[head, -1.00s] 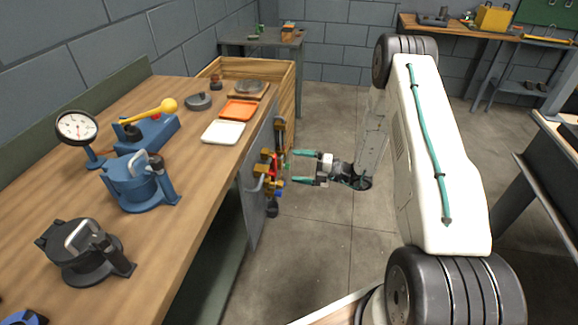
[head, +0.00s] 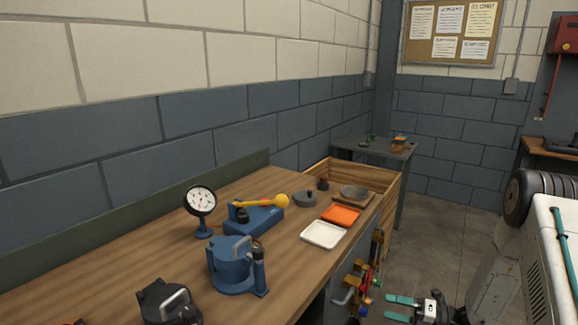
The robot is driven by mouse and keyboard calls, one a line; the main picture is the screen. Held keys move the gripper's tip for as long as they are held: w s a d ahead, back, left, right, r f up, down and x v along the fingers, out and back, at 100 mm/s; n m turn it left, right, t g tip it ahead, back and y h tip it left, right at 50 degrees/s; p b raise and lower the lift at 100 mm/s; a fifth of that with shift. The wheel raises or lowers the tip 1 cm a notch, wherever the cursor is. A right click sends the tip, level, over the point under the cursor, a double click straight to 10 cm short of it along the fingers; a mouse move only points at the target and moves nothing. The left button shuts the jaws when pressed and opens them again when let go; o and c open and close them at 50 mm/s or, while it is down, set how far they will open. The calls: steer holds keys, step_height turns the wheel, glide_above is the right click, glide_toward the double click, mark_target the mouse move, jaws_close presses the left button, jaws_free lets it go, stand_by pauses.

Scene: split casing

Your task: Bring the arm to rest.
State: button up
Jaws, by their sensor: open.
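My gripper (head: 402,307) shows at the bottom edge of the head view, to the right of the workbench. Its teal fingertips are apart with nothing between them. It is close to the coloured fittings (head: 358,285) on the bench's end, with a gap visible between them. The lower part of the arm is out of the picture.
The wooden workbench (head: 120,255) holds a dial gauge (head: 201,203), blue devices (head: 235,268), a white tray (head: 324,235) and an orange tray (head: 341,215). A wooden crate (head: 385,184) stands at its far end. Floor (head: 445,230) shows clear beyond my gripper.

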steer(key=s+a+r+m+g+h, duration=0.2)
steer(key=s+r+m+h, duration=0.5)
steer(key=s+r+m, duration=0.9)
steer(key=s+a+r+m+g+h, duration=0.3)
steer(key=s+r+m+h, duration=0.5)
steer(key=s+r+m, duration=0.9)
step_height(320, 180, up, 4)
steer(key=shift+a+f+m+g, duration=0.1)
steer(key=shift+a+m+g, duration=0.3)
steer(key=shift+m, duration=0.6)
